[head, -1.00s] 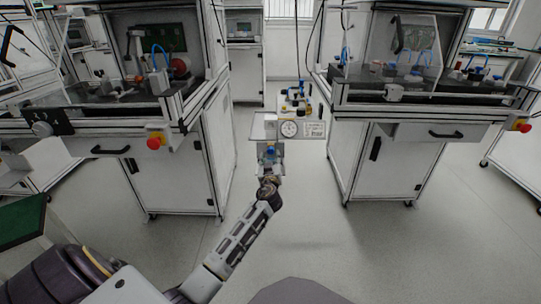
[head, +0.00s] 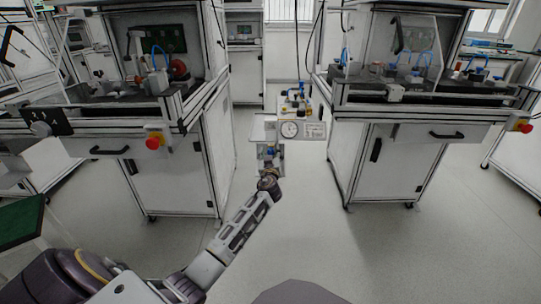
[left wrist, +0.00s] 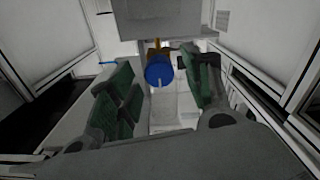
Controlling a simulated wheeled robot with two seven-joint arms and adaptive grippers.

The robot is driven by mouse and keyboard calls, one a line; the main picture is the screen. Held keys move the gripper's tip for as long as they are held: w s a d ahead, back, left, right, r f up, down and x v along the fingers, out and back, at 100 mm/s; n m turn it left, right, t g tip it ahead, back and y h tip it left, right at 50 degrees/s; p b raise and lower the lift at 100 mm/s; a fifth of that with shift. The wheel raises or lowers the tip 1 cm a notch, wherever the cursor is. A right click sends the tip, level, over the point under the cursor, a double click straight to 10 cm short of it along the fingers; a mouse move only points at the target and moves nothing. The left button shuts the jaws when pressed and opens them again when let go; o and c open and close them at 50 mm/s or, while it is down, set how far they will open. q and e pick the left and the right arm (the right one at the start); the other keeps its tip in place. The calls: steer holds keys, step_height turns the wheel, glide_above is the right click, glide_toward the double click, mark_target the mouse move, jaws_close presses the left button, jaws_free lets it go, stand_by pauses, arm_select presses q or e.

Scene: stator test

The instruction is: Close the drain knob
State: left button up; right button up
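The drain knob is a blue cylinder (left wrist: 159,70) on a brass fitting (left wrist: 157,47) under a grey box in the left wrist view. My left gripper (left wrist: 161,66) is open, with one green-padded finger on each side of the knob. Gaps show between the knob and both fingers. In the head view, my left gripper (head: 269,157) is just below the white unit with a round gauge (head: 290,129). The knob is too small there to make out clearly. My right gripper is in neither view.
White workstation cabinets stand on the left (head: 165,170) and right (head: 385,165) of the gauge unit. Both have red emergency buttons. The grey floor (head: 300,220) between them is clear. A green-topped surface (head: 22,222) is at the left edge.

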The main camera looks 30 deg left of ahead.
arm_select(q)
steer(key=c, duration=1)
steer(key=shift+m, duration=0.6)
steer(key=m, duration=0.3)
steer(key=shift+d, duration=0.1)
steer(key=m+p, duration=0.1)
steer(key=m, duration=0.2)
steer(key=shift+m, duration=0.4)
steer(key=m+p, duration=0.2)
steer(key=m, duration=0.3)
steer(key=shift+f, duration=0.1)
steer(key=m+p, duration=0.2)
steer(key=m, duration=0.3)
steer(key=shift+d+f, duration=0.1)
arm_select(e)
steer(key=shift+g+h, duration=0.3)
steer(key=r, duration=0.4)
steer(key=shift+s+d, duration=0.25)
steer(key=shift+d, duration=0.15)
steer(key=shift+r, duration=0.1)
